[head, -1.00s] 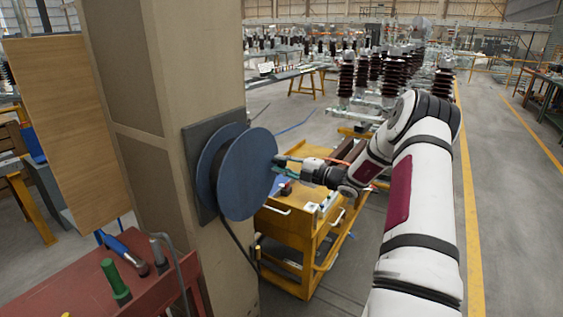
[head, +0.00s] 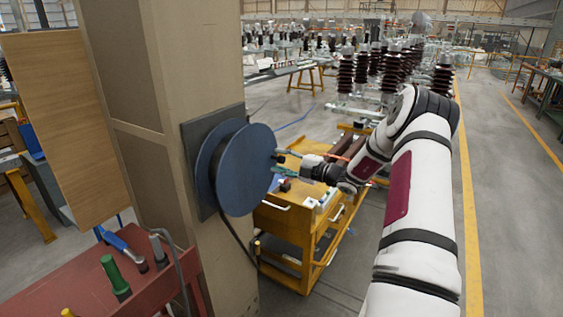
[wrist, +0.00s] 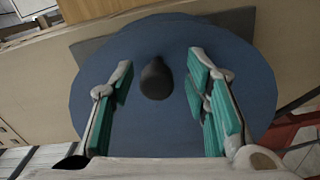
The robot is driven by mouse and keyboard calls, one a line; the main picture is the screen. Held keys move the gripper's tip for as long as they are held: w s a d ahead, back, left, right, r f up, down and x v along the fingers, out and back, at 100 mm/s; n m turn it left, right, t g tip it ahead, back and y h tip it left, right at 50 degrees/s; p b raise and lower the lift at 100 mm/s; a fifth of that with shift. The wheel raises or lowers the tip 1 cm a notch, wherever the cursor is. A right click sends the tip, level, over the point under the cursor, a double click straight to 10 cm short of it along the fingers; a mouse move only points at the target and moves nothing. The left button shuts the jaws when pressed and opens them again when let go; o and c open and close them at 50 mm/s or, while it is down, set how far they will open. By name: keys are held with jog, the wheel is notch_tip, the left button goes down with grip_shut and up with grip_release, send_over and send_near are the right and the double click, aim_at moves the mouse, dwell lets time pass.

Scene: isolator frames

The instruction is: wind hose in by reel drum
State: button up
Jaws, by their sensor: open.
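The reel drum (head: 246,172) is a blue-flanged disc on a dark square plate fixed to a tan column. It also fills the wrist view (wrist: 215,130). A dark rounded knob (wrist: 156,78) stands out from its face. My gripper (wrist: 162,62) is open, with its green-padded fingers on either side of the knob and a gap on each side. In the head view my gripper (head: 281,162) is at the right edge of the disc. The dark hose (head: 236,238) hangs down from beneath the drum. Its lower end is hard to make out.
A yellow tool cart (head: 290,225) stands behind and below my gripper. A red bench (head: 110,285) with upright-handled tools is at the lower left. The tan column (head: 135,130) is left of the drum. Open floor (head: 515,200) lies to the right.

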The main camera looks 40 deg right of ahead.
jog(key=v, duration=1.2)
jog(key=a+r+n+g+y, duration=0.2)
jog(key=a+r+n+g, duration=0.15)
jog(key=a+n, duration=0.45)
jog(key=a+r+n+g+y, duration=0.25)
jog(key=a+n+g, duration=0.2)
jog(key=a, duration=0.55)
jog(key=s+a+r+n+g+h, duration=0.1)
jog(key=s+a+r+n+g, duration=0.15)
jog(key=a+n, duration=0.45)
jog(key=s+a+r+n+g+h, duration=0.2)
jog(key=s+a+n, duration=0.1)
jog(key=a+n, duration=0.35)
jog(key=s+a+r+n+h, duration=0.2)
jog(key=s+n, duration=0.4)
jog(key=n, duration=0.2)
jog(key=s+a+r+n+h, duration=0.2)
jog(key=s+n+h, duration=0.1)
jog(key=s+n, duration=0.4)
jog(key=s+a+r+n+t+h, duration=0.1)
jog(key=s+a+n+h, duration=0.1)
jog(key=s+n, duration=0.5)
jog(key=n, duration=0.4)
jog(key=shift+s+a+r+h, duration=0.25)
jog(key=shift+r+h, duration=0.1)
jog(key=shift+r, duration=0.05)
